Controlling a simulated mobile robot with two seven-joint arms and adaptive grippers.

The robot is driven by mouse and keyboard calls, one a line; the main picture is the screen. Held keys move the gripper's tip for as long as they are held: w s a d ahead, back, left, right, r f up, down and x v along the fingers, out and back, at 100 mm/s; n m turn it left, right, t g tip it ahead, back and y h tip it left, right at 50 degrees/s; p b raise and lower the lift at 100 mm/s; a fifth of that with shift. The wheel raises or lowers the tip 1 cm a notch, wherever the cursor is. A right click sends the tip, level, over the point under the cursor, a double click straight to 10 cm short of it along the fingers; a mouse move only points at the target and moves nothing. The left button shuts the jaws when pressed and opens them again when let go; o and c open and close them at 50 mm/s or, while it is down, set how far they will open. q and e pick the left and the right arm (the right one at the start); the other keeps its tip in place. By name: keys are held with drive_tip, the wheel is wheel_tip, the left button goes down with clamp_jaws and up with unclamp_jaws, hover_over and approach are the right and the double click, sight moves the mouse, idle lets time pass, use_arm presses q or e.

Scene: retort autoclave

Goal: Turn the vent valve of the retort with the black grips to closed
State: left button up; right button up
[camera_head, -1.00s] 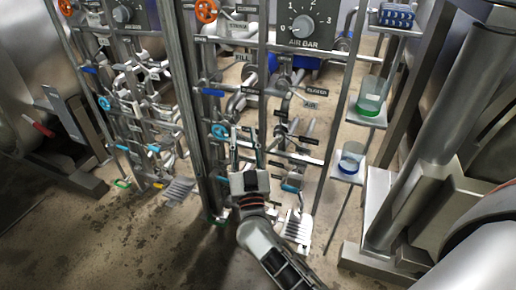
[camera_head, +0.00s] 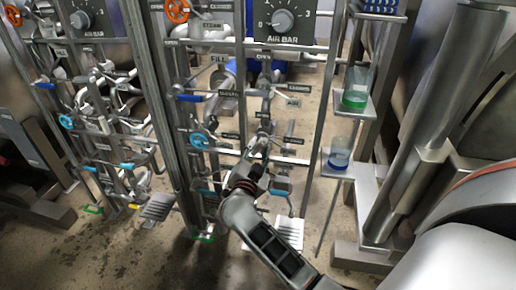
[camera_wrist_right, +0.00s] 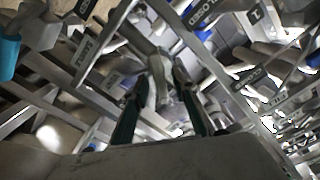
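My right gripper (camera_head: 258,152) reaches up to the lower pipes of the right-hand valve panel, below the CLOSED and vent-side labels. In the right wrist view its two dark fingers (camera_wrist_right: 160,88) stand apart, with a grey metal part (camera_wrist_right: 158,78) between them. I cannot tell whether they touch it. In the head view, a pale lever (camera_head: 281,98) sits at the right of the panel, above the gripper, near a CLOSED label (camera_head: 299,89). I cannot make out black grips or which lever is the vent valve. My left gripper is not in view.
An air dial (camera_head: 283,20) and an orange handwheel (camera_head: 177,10) are above. A blue handwheel (camera_head: 199,140) is left of the gripper. A second valve panel (camera_head: 100,100) stands further left. Shelves with a green-bottomed beaker (camera_head: 356,99) and a blue-bottomed beaker (camera_head: 340,160) stand right.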

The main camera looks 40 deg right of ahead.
drive_tip(key=shift+w+d, duration=0.3)
drive_tip(key=shift+d, duration=0.05)
clamp_jaws()
